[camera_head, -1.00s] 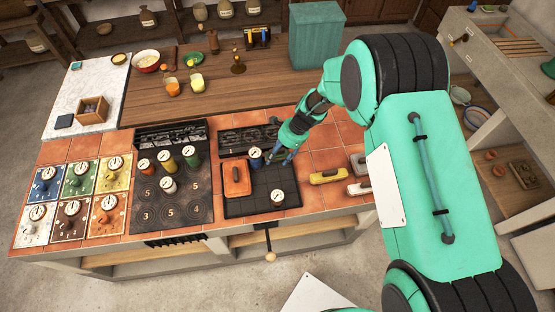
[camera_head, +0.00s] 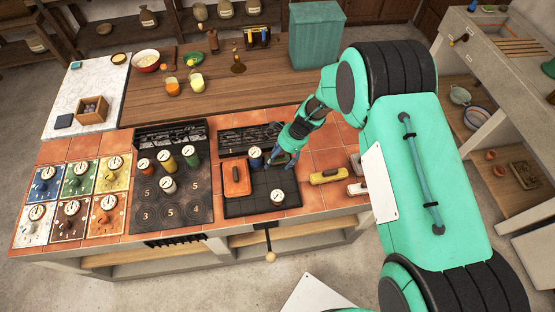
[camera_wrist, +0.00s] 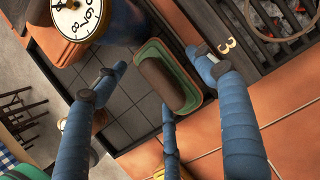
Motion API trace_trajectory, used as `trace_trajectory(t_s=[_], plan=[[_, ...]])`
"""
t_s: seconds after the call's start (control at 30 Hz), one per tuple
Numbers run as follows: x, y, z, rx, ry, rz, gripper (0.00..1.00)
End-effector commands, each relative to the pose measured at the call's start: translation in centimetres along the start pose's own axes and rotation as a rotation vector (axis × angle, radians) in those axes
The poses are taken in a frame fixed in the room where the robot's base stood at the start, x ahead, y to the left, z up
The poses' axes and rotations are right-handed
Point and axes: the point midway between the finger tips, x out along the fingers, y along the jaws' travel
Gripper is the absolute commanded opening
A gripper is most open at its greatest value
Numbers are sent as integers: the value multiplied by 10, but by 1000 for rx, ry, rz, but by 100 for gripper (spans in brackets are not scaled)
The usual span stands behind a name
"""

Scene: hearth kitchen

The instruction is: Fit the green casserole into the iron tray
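The green casserole (camera_wrist: 192,84), with a dark brown handle on top, lies between the fingers of my gripper (camera_wrist: 160,78) in the wrist view. The fingers are spread around it, with a visible gap on the left; contact on the right is unclear. The black gridded iron tray (camera_head: 238,208) is on the tiled counter, and its squares (camera_wrist: 118,98) show left of the casserole. The casserole is at the tray's right side; I cannot tell whether it sits fully inside. In the head view my gripper (camera_head: 282,160) hides it.
An orange casserole (camera_head: 236,178) sits in the tray's left part. A blue dial pot (camera_head: 256,157) stands close to my fingers, and a dark dial pot (camera_head: 278,197) stands at the front. A yellow casserole (camera_head: 328,176) lies right of the tray. The hob (camera_head: 148,205) is left.

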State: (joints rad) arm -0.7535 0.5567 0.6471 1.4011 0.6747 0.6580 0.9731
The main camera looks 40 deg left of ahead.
Motion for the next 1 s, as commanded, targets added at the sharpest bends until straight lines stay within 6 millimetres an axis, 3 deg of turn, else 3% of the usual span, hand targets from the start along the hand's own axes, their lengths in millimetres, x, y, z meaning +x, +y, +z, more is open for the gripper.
trace_trajectory(t_s=[0.37,1.0], plan=[[-12,-1,1,0,0,-1,71],[-105,0,1,-1,0,-1,71]])
